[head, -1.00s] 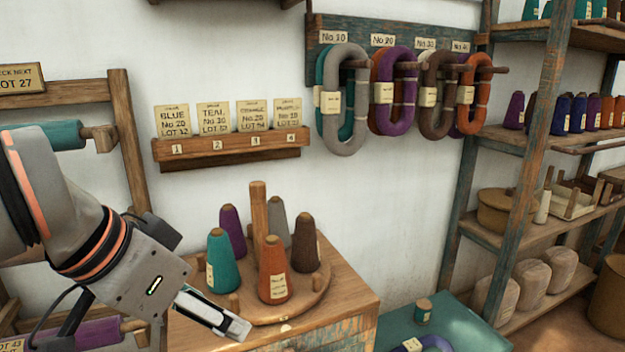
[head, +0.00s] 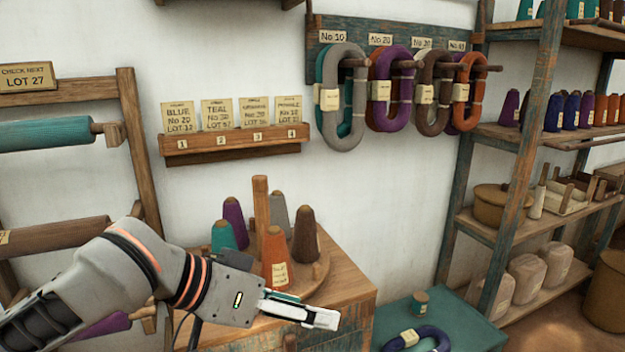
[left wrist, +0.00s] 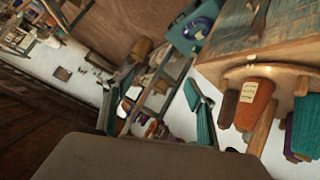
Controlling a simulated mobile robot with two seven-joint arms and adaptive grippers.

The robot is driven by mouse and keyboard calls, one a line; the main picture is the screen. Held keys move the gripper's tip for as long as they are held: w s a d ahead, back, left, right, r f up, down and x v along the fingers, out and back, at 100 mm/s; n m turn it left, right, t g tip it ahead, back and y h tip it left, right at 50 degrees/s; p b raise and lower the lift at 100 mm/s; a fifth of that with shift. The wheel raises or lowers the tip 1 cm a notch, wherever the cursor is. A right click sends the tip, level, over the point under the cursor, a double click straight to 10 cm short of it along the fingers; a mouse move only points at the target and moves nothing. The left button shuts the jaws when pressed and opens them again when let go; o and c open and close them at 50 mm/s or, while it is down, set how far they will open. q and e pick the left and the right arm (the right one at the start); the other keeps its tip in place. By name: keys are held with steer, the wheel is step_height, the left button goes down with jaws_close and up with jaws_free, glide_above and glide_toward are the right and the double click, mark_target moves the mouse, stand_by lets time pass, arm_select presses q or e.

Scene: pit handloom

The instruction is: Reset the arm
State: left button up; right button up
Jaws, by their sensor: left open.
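My left arm comes in from the left in the head view. Its gripper (head: 314,308) points right, in front of the round cone stand and overlapping its near edge in the picture. The jaws are apart with nothing seen between them. In the left wrist view the two fingers of the gripper (left wrist: 153,95) stand apart with an empty gap. An orange cone (head: 276,258) stands just behind the gripper; it also shows in the left wrist view (left wrist: 254,102). My right gripper is out of view.
Teal (head: 223,236), purple (head: 233,220), grey and brown (head: 306,236) cones share the stand on a wooden cabinet. A teal bench (head: 390,315) holds a blue skein (head: 432,333) and small spool. Skeins hang on the wall; shelves (head: 500,232) stand right.

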arm_select(q)
steer(key=w+a+f+n+t, duration=0.2)
steer(key=w+a+f+t, duration=0.1)
steer(key=f, duration=0.8)
steer(key=w+a+f+n+t, duration=0.2)
steer(key=w+f+t, duration=0.15)
steer(key=f, duration=0.75)
steer(key=s+a+f+y, duration=0.3)
steer(key=s+a+f, duration=0.4)
steer(key=s+f, duration=0.2)
steer(key=s+a+f+y, duration=0.4)
steer(key=s+a+f, duration=0.3)
steer(key=f, duration=0.7)
steer(key=shift+s+a+m+g, duration=0.15)
steer(key=shift+s+m+g, duration=0.2)
steer(key=shift+s, duration=0.5)
steer(key=shift+r, duration=0.1)
